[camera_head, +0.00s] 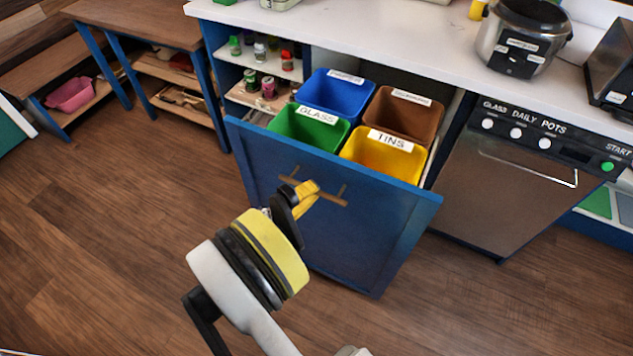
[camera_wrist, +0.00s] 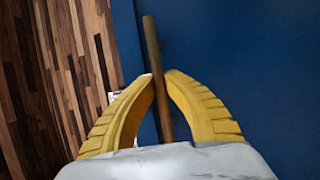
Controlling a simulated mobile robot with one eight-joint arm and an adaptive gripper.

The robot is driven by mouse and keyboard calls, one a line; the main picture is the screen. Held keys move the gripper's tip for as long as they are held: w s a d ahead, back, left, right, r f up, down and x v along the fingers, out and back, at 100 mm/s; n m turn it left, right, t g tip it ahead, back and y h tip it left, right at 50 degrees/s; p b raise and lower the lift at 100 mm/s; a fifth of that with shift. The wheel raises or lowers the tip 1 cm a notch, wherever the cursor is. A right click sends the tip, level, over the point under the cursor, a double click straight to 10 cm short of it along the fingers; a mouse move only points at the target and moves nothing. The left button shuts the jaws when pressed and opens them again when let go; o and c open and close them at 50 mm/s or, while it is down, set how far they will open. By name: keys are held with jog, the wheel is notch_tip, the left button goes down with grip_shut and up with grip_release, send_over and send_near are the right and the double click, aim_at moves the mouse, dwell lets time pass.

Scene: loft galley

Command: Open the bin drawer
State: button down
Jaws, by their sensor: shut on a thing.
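The bin drawer (camera_head: 375,245) has a blue front and stands pulled out from under the counter. Its bins show in the head view: a blue bin (camera_head: 335,97), a brown bin (camera_head: 405,118), a green bin labelled GLASS (camera_head: 300,127) and a yellow bin labelled TINS (camera_head: 382,158). A wooden bar handle (camera_head: 327,196) crosses the drawer front. My gripper (camera_head: 308,192) is at the handle, its yellow fingers shut on it. In the wrist view, the handle (camera_wrist: 151,45) runs between the two fingertips (camera_wrist: 160,78). The fingers hide part of the handle.
Open shelves with small jars (camera_head: 267,88) are left of the bins. A dishwasher (camera_head: 510,190) stands to the right. The white counter (camera_head: 400,35) above carries a cooker (camera_head: 522,40). The wooden floor (camera_head: 110,240) in front and to the left is clear.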

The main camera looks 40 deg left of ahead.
dwell(0.3)
jog(key=c, duration=1.4)
grip_release()
jog(key=shift+c, duration=0.2)
jog(key=shift+s, duration=0.1)
jog(key=v, duration=1.2)
